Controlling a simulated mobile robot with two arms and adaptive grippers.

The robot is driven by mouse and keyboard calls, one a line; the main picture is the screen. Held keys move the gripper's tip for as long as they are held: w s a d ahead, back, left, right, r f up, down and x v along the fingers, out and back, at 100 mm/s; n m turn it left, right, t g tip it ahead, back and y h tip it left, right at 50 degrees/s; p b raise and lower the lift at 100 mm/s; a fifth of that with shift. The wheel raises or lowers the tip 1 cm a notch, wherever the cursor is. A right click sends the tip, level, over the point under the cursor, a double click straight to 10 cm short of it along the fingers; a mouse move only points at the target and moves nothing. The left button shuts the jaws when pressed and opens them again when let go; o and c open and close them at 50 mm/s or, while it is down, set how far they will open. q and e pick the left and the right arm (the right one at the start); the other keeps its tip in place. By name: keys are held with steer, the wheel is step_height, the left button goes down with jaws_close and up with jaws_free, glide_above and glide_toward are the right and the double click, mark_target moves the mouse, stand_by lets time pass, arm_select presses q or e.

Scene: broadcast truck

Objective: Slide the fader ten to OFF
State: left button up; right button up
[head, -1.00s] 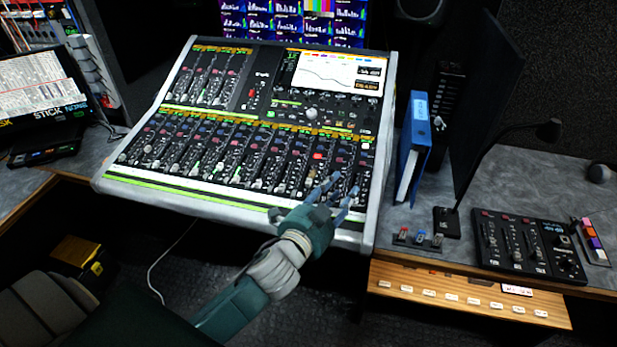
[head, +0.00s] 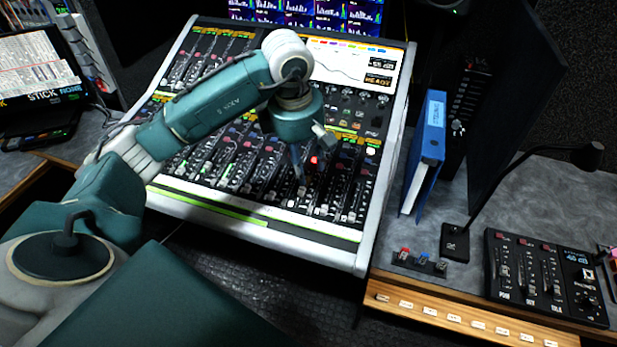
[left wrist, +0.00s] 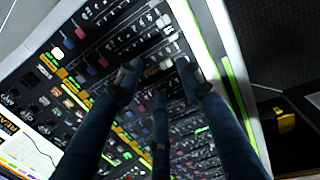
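The mixing desk (head: 262,237) has a lower row of several fader strips; their labels are too small to read, so I cannot tell which is fader ten. My left gripper (head: 301,172) hangs over the right half of this row, fingers pointing down. Its hand and forearm hide part of the desk. In the left wrist view, the left gripper (left wrist: 160,72) has its dark fingertips apart over the strips, with a tan cap between or just beyond them. I cannot tell whether any finger touches a fader. My right gripper is out of view.
A blue binder (head: 428,143) stands right of the desk. A small fader box (head: 540,275), a gooseneck microphone (head: 500,185) and a small switch strip (head: 419,262) sit on the right counter. A laptop-like screen (head: 38,72) stands at the left.

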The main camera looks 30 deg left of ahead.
arm_select(q)
steer(key=a, duration=0.2)
steer(key=p, duration=0.1)
glide_above(301, 190)
steer(key=s, duration=0.1)
steer(key=shift+y, duration=0.4)
step_height(301, 190, down, 4)
steer(key=shift+d+f, duration=0.1)
steer(key=shift+d, duration=0.05)
steer(key=f, duration=0.4)
steer(key=w+f+p, duration=0.1)
steer(key=shift+f, duration=0.4)
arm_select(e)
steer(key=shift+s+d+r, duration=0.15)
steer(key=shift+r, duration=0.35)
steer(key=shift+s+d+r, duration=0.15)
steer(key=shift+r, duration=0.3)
arm_select(q)
steer(key=shift+c, duration=0.3)
jaws_close()
